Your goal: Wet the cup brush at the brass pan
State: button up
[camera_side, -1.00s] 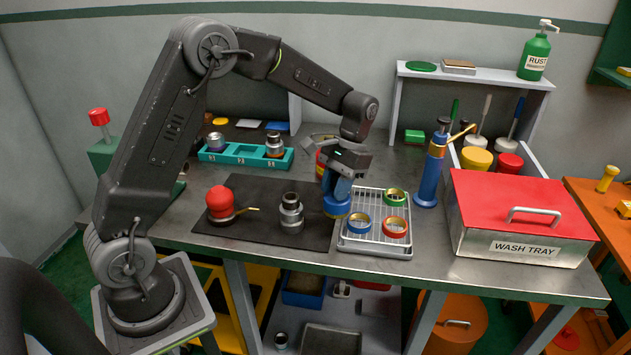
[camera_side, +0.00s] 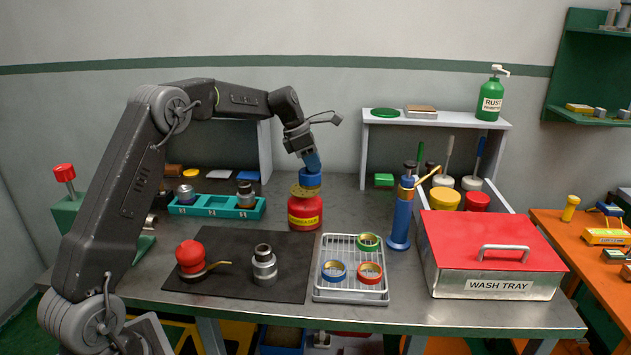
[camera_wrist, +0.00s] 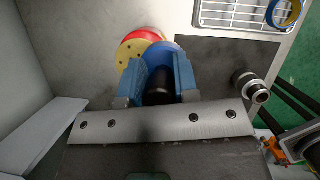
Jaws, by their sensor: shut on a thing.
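My gripper (camera_side: 312,164) has blue fingers and points down, tilted a little. In the wrist view my gripper (camera_wrist: 158,86) is shut on the black handle of the cup brush, whose blue round cup (camera_wrist: 165,53) shows beyond the fingers. In the side view the blue cup of the brush (camera_side: 310,179) is right over the brass pan (camera_side: 304,191) on top of a red can (camera_side: 305,213). The brush looks at or just above the pan; I cannot tell if they touch. The perforated brass pan (camera_wrist: 129,52) partly shows beside the brush in the wrist view. The bristles are hidden.
A wire tray (camera_side: 350,292) with coloured rings and a dark mat (camera_side: 222,280) with a red-topped oil can (camera_side: 190,258) and a metal fitting (camera_side: 264,266) lie in front. A teal rack (camera_side: 222,211) stands left, a blue pump (camera_side: 401,218) right. A shelf (camera_side: 435,118) stands behind.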

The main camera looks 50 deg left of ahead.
aim_at(306, 169)
jog(key=w+a+r+n+y, duration=0.2)
jog(key=a+r+n+y, duration=0.1)
jog(key=a+n, duration=0.3)
jog(key=shift+n+t, duration=0.3)
jog(key=shift+t, duration=0.1)
jog(key=shift+s+d+f, duration=0.1)
jog(key=shift+d+f, duration=0.15)
jog(key=shift+f, duration=1.25)
jog(key=shift+d+f, duration=0.2)
jog(key=shift+f, duration=1.3)
jog(key=shift+f, duration=1.05)
jog(key=shift+r, duration=0.1)
notch_tip(306, 169, up, 7)
dwell(0.6)
